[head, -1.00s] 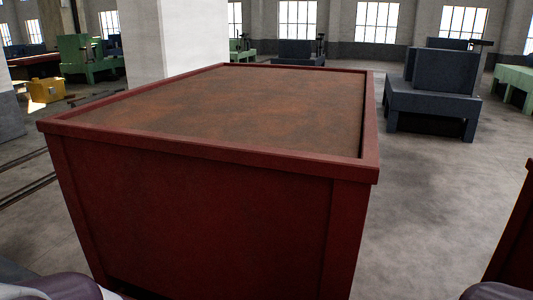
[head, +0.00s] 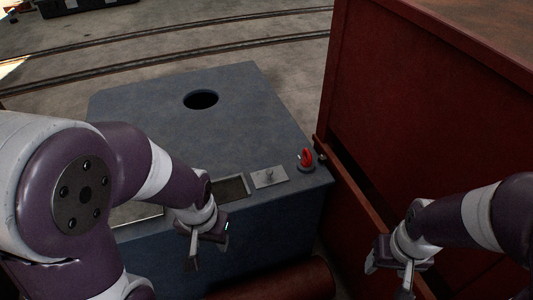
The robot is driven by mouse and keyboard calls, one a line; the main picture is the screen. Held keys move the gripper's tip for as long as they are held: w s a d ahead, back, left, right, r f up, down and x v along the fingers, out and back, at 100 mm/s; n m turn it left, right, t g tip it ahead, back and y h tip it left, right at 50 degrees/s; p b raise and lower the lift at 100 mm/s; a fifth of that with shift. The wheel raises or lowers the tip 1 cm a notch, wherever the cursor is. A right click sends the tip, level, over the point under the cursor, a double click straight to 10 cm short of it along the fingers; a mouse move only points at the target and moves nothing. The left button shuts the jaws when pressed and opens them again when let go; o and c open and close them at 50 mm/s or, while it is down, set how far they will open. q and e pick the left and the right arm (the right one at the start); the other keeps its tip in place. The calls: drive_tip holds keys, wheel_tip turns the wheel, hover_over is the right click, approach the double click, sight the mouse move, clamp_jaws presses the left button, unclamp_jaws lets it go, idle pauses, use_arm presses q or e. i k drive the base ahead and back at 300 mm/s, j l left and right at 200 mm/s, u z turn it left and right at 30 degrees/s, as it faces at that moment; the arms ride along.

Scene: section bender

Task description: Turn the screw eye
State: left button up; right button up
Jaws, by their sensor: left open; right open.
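A red, ring-like screw eye (head: 306,157) stands on a dark round base near the right front corner of the grey-blue machine top (head: 250,110). A small light metal plate (head: 262,178) with a short raised knob lies to its left. My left gripper (head: 208,246) is open and empty, in front of the machine's front edge, left of and nearer than the screw eye, apart from it. My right gripper (head: 390,274) is open and empty at lower right, in front of the red box, well away from the screw eye.
A tall dark red box (head: 430,120) stands close along the machine's right side. The machine top has a round hole (head: 201,99) and a rectangular recess (head: 231,188) by the front edge. A red cylinder (head: 275,282) lies low in front. Rails (head: 160,60) cross the floor behind.

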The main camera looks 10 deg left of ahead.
sight(305, 162)
drive_tip(key=i+l+z, duration=0.1)
drive_tip(key=z, duration=0.25)
drive_tip(key=i+l+z, duration=0.15)
drive_tip(key=z, duration=0.25)
drive_tip(key=i+z, duration=0.15)
drive_tip(key=z, duration=0.2)
